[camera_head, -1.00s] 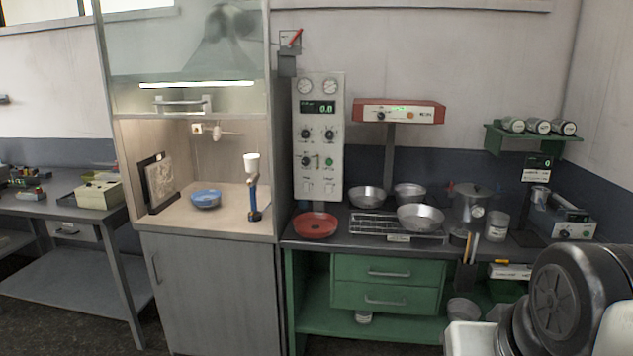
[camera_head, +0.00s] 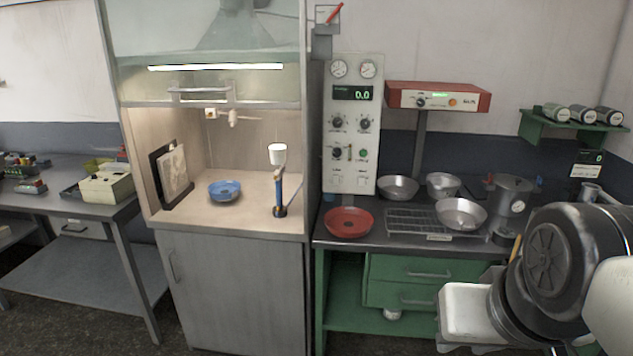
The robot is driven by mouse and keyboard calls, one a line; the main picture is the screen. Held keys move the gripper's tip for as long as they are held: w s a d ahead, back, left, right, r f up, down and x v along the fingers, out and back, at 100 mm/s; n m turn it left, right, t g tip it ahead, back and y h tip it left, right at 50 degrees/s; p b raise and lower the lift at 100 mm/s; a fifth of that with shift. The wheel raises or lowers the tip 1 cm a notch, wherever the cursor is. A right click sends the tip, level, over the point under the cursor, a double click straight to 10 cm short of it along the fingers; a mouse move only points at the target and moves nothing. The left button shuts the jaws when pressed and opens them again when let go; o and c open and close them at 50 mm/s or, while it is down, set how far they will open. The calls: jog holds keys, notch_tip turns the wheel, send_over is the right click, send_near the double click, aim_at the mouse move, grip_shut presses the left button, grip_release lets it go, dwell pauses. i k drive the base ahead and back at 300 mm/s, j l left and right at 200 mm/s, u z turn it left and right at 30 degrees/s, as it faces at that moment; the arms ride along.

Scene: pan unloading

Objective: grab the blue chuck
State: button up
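The blue chuck (camera_head: 225,191) is a shallow round blue piece. It sits on the pale floor of the lit fume cupboard, left of the middle of the view. A blue-handled stand with a white cup (camera_head: 279,181) is upright to its right. Parts of my own arm show at the lower right, far from the chuck. The fingers of my gripper are not visible.
The cupboard's front (camera_head: 222,103) is open below a raised glass sash. A framed panel (camera_head: 172,176) leans at its left wall. A red dish (camera_head: 349,222), a wire rack (camera_head: 405,222) and metal pans (camera_head: 461,213) occupy the right bench. A grey table (camera_head: 95,205) stands left.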

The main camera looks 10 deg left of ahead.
aim_at(227, 189)
jog(key=i+j, duration=0.2)
jog(key=j, duration=0.15)
jog(key=i+j, duration=0.15)
jog(key=j, duration=0.2)
jog(key=i+j, duration=0.2)
jog(key=j, duration=0.2)
jog(key=i+j, duration=0.2)
jog(key=j, duration=0.15)
jog(key=i+j, duration=0.15)
jog(key=j, duration=0.2)
jog(key=i+j, duration=0.2)
jog(key=j, duration=0.15)
jog(key=i+j, duration=0.9)
